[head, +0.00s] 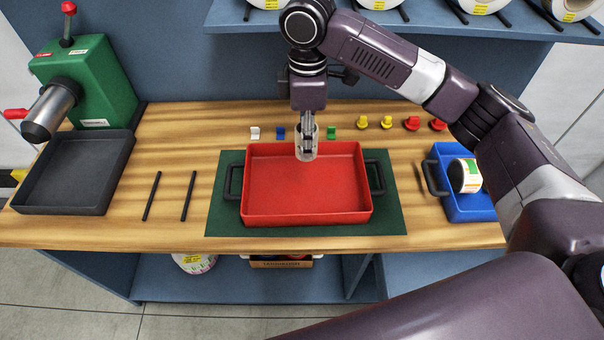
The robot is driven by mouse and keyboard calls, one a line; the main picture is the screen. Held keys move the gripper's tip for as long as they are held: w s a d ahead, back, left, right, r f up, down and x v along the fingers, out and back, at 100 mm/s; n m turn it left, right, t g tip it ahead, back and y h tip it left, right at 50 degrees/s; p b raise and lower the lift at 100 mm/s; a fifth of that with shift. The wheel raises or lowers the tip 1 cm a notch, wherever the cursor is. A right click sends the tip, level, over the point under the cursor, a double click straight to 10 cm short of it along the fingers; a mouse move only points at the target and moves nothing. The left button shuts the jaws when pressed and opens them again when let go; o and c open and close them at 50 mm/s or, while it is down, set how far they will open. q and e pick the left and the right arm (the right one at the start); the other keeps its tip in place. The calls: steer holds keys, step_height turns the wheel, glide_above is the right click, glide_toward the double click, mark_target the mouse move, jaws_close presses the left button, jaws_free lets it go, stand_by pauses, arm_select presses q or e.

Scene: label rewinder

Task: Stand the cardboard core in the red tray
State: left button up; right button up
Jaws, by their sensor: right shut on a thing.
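The red tray (300,190) sits on a dark green mat in the middle of the wooden bench. Its floor looks empty apart from what my right gripper holds near the back wall. My right gripper (307,142) points down over the tray's back edge. It is shut on a short, pale, upright tube, which I take to be the cardboard core (301,155). The gripper partly hides the tube. I cannot tell whether its lower end touches the tray floor. My left gripper is out of view.
A green rewinder (90,80) and a black tray (75,172) stand at left, with two black rods beside the tray. Small coloured clips line the back. A blue tray (470,207) with a label roll (465,176) is at right. A shelf overhangs the back.

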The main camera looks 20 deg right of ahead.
steer(key=shift+a+f+p, duration=0.1)
steer(key=shift+f+p, duration=0.65)
steer(key=shift+f, duration=5.85)
steer(key=shift+f, duration=0.1)
steer(key=o, duration=1)
steer(key=shift+c, duration=0.2)
step_height(320, 180, up, 12)
steer(key=b, duration=0.2)
